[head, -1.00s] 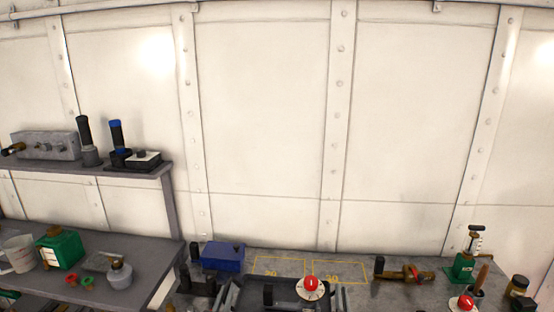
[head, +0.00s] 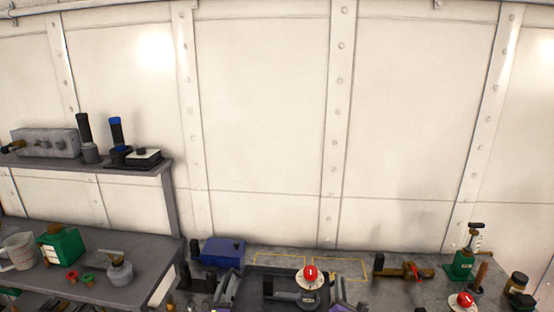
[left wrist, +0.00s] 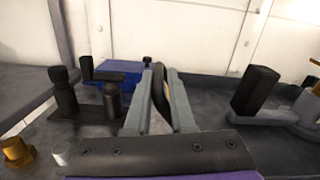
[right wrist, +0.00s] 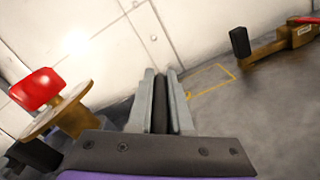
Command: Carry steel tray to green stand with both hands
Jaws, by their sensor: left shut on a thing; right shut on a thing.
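The dark steel tray (head: 257,283) is at the bottom middle of the head view, before the wall. It carries a black-handled grey piece (head: 282,293) and a red-knobbed round dial (head: 310,273). My left gripper (head: 229,290) is shut on its left side; the left wrist view shows the fingers (left wrist: 159,95) closed around a dark rim. My right gripper (head: 342,303) is shut on its right side; its fingers (right wrist: 161,98) pinch a dark edge in the right wrist view. The tray's near part is cut off. I cannot make out a green stand for certain.
A blue box (head: 222,251) stands left behind the tray. Yellow outlines (head: 340,268) mark the bench behind it. A brass tool (head: 403,271), a green pump-like device (head: 461,265) and another red knob (head: 464,300) stand right. A side bench holds a green box (head: 62,246).

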